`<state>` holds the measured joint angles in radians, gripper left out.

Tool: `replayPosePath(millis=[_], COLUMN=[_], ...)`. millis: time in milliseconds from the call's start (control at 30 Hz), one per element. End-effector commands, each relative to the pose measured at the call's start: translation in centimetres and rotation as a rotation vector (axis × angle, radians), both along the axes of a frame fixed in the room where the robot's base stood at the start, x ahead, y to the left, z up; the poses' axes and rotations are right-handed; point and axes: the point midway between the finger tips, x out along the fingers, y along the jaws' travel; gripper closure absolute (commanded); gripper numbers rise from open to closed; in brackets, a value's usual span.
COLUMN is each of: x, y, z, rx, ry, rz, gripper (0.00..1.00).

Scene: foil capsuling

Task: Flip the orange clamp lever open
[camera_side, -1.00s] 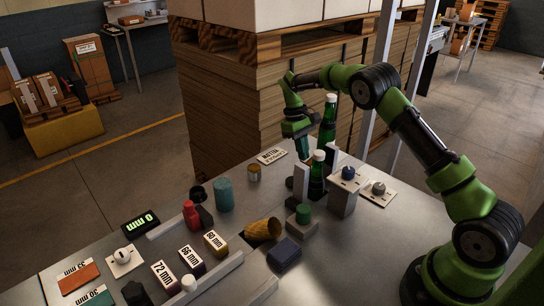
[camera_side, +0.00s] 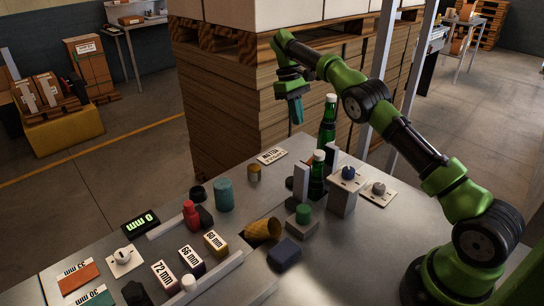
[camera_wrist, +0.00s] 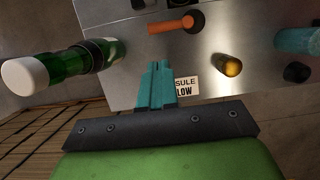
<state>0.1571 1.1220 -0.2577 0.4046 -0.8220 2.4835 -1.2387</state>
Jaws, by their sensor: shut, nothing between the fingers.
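The orange clamp lever (camera_wrist: 174,25) shows in the wrist view near the top, lying roughly sideways from a dark round pivot (camera_wrist: 193,21). My gripper (camera_side: 297,121) is raised above the far edge of the table, behind and left of the green bottles. In the wrist view its teal fingers (camera_wrist: 157,68) are together and empty, apart from the lever and below it in the picture. A white-capped green bottle (camera_wrist: 62,65) is at the left of the wrist view.
In the side view, two green bottles, one rear (camera_side: 327,126) and one front (camera_side: 317,178), stand near a white post (camera_side: 301,181). A gold cup (camera_side: 254,173), teal cylinder (camera_side: 224,195) and placard (camera_side: 272,156) are on the left. Stacked boards (camera_side: 230,110) rise behind the table.

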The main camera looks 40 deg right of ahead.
Motion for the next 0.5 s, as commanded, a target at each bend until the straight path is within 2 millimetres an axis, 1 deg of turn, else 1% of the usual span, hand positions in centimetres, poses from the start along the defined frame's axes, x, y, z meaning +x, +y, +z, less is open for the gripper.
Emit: replayPosePath(millis=[200,500], x=[0.23,0.26], y=[0.13,0.2], z=[0.58,0.66], rx=[0.001,0.003], ry=[-0.006,-0.007], rz=[-0.003,-0.002], gripper=[1.0,1.0])
